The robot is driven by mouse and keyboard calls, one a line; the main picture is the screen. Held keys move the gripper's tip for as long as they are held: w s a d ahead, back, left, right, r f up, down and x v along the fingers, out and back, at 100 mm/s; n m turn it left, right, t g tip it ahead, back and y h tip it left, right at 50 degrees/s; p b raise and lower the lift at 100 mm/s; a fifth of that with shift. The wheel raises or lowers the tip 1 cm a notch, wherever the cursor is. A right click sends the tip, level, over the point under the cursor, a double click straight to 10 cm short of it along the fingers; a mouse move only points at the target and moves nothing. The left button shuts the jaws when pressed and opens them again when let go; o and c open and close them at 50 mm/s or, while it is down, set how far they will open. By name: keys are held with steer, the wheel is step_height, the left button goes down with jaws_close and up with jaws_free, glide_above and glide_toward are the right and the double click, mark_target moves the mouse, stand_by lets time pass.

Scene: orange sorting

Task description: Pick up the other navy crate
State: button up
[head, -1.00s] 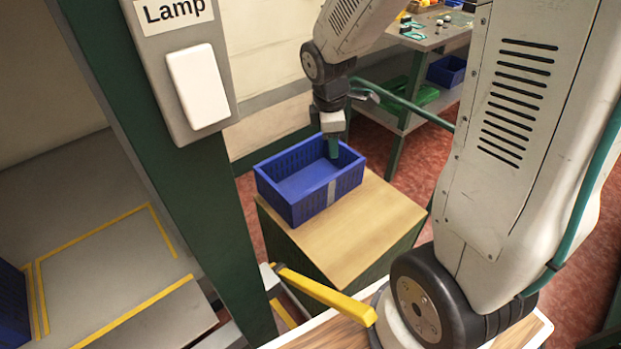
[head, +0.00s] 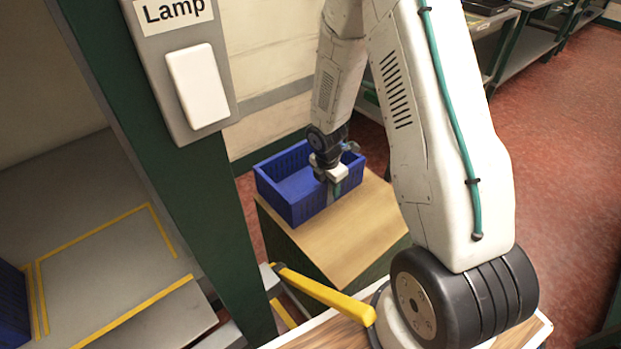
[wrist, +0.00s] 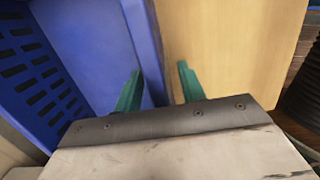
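A navy crate (head: 300,203) with slotted walls stands upright on a wooden-topped stand; it appears bright blue. My gripper (head: 334,190) points down at its right-hand wall, partly hiding that wall in the head view. In the wrist view, the two green fingers of my gripper (wrist: 158,88) are apart. The left finger shows against the blue of the crate (wrist: 85,45), the right one against the bare wood. The crate wall's edge runs between them; contact cannot be told. A second navy crate (head: 12,308) is cut off at the head view's left edge.
The wooden stand top (head: 350,235) is bare in front of the crate. A green post with a switch box labelled Lamp (head: 197,86) stands left of it. A yellow bar (head: 322,292) lies in front. The grey surface (head: 95,250) at left has yellow lines.

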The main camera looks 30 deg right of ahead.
step_height(320, 180, down, 2)
steer(key=shift+d, duration=0.1)
jaws_close()
steer(key=shift+r, duration=0.2)
